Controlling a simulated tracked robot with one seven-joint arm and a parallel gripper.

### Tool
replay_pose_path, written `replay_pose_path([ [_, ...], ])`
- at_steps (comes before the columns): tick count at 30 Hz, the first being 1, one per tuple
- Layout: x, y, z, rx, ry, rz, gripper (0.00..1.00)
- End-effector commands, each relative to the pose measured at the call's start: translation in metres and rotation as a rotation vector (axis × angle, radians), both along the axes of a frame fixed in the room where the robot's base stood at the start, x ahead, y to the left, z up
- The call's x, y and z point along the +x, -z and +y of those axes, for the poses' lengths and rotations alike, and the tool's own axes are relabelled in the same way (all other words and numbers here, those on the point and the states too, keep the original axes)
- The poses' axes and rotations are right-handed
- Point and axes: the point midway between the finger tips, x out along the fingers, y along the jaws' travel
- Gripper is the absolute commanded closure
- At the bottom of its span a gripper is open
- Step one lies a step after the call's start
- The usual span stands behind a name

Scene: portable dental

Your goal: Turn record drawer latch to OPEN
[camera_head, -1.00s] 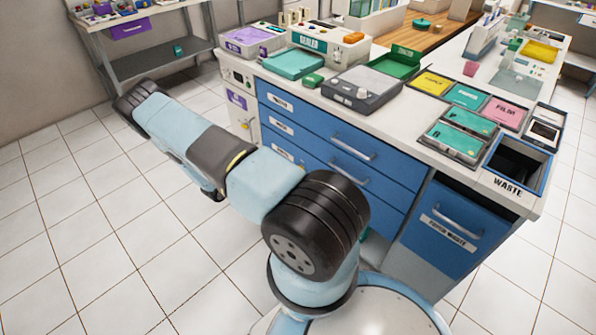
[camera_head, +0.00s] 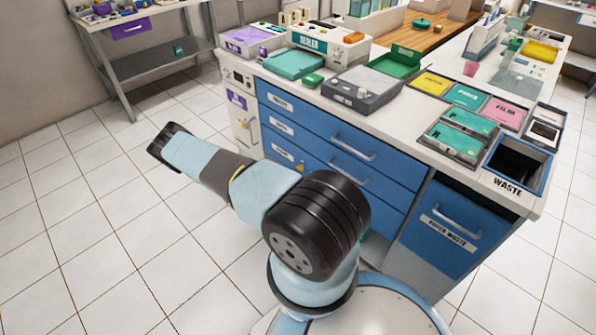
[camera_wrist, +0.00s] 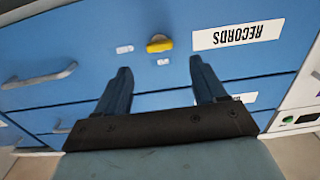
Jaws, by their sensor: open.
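The yellow latch (camera_wrist: 159,44) sits on the blue record drawer front (camera_wrist: 100,62), beside the white RECORDS label (camera_wrist: 238,36), which reads upside down in the wrist view. The latch lies roughly level across the picture. Two small white tags (camera_wrist: 124,49) and (camera_wrist: 163,62) are near it; their words are too small to read. My gripper (camera_wrist: 158,68) is open and empty, its two dark fingers spread to either side of the latch in the picture, apart from it. In the head view a small yellow spot (camera_head: 301,168) shows on the lower drawer, partly behind my arm; my gripper's fingers cannot be made out there.
A grey bar handle (camera_wrist: 38,76) sticks out from the drawer at left in the wrist view. The blue cabinet has further drawer handles (camera_head: 353,147) and a paper waste bin (camera_head: 455,228). Trays and devices crowd the white counter. The tiled floor (camera_head: 90,220) at left is clear.

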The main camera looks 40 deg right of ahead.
Motion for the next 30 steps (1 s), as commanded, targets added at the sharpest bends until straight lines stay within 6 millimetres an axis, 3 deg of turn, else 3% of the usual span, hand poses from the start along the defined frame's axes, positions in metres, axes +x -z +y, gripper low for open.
replay_pose_path([
  [6, 0.003, 0.0, -0.038, -0.001, 0.0, -0.001, 0.3],
  [13, 0.006, 0.0, -0.065, 0.0, -0.002, -0.001, 0.3],
  [26, 0.006, 0.0, -0.074, 0.001, -0.001, -0.001, 0.3],
  [30, 0.006, 0.0, -0.074, 0.001, -0.002, -0.001, 0.41],
])
